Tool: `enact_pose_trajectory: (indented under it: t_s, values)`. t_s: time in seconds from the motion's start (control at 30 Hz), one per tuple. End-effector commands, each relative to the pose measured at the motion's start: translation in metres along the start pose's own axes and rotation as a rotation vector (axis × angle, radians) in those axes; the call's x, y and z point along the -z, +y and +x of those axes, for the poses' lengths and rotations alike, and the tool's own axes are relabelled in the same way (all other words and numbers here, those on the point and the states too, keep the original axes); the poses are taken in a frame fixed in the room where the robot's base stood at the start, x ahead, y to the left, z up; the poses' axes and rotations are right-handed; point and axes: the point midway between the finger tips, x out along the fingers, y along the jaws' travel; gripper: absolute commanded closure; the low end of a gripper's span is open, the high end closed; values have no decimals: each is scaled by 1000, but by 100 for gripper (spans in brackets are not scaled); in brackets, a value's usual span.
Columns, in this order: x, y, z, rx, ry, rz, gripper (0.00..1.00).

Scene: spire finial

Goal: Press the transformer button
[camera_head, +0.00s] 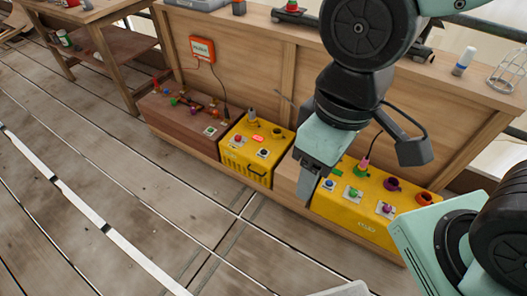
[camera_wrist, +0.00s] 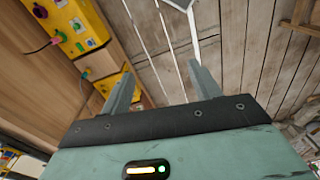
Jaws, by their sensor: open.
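The right yellow box (camera_head: 345,205) carries several coloured buttons and knobs, with a pink plug and cable in its top. A second yellow box (camera_head: 232,165) to its left has a lit red piece, a dark knob and small buttons. I cannot tell which button is the transformer's. My gripper (camera_head: 306,195) points down in front of the bench, by the left end of the right box, and hides part of the gap between the boxes. In the wrist view my gripper (camera_wrist: 160,72) is open and empty, with floor planks between its fingers; a yellow box (camera_wrist: 78,25) shows at upper left.
A brown box (camera_head: 180,120) with small controls stands left of the yellow boxes, below a wall-mounted orange-and-white box (camera_head: 202,49). The wooden back panel (camera_head: 250,65) rises behind them. A wooden table (camera_head: 95,20) stands at upper left. The plank floor (camera_head: 130,190) in front is mostly clear.

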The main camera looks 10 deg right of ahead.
Motion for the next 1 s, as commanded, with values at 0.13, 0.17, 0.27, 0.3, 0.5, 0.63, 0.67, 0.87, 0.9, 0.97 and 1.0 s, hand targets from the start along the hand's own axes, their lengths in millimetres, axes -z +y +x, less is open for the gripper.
enact_pose_trajectory:
  t_s: [0.13,0.17,0.27,0.3,0.5,0.63,0.67,0.87,0.9,0.97,1.0]
  values:
    - [0,0,0,0,0,0,66]
    - [0,0,0,0,0,0,74]
    - [0,0,0,0,0,0,100]
    - [0,0,0,0,0,0,100]
    - [0,0,0,0,0,0,100]
    - [0,0,0,0,0,0,100]
    - [0,0,0,0,0,0,100]
    - [0,0,0,0,0,0,100]
    - [0,0,0,0,0,0,100]
    - [0,0,0,0,0,0,100]
    - [0,0,0,0,0,0,100]
